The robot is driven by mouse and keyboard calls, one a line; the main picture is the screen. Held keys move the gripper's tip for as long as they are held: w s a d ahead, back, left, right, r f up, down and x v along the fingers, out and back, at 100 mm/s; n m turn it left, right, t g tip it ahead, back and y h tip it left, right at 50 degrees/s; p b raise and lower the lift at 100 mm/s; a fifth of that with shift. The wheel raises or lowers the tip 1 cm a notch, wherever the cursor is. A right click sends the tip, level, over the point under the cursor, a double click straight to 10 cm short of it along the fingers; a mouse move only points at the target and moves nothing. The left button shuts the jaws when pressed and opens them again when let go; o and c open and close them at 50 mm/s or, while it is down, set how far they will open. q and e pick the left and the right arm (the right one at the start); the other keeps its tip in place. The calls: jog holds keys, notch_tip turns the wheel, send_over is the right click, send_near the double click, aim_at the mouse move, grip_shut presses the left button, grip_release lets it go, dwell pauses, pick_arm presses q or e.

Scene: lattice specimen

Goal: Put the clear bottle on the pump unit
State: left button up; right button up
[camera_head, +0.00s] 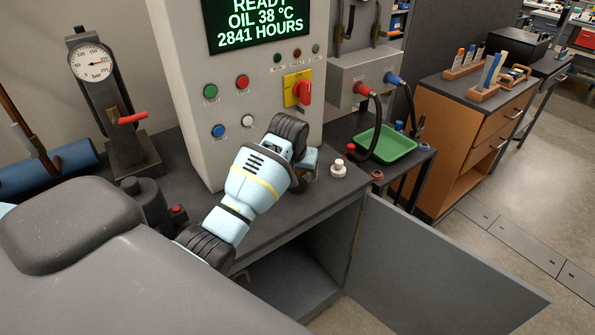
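I cannot make out a clear bottle anywhere in the head view. A tall grey cabinet (185,60) with a lit green display and coloured buttons stands on the dark bench top; it looks like the pump unit. My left arm reaches in from the left in front of it. The end of my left arm, with the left gripper (309,172), points down over the bench top, mostly hidden behind its own wrist. Its fingers do not show clearly. A small white knob-like thing (338,169) stands just right of it. My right gripper is out of view.
A cabinet door (440,270) hangs open below the bench at the right. A green tray (386,144) sits on a small dark table, with hoses above it. A dial gauge stand (100,90) is at the left. A wooden drawer cabinet (470,130) stands farther right.

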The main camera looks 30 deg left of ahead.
pick_arm(q)
jog(key=shift+s+r, duration=0.1)
jog(key=shift+r, duration=0.5)
jog(key=v, duration=1.1)
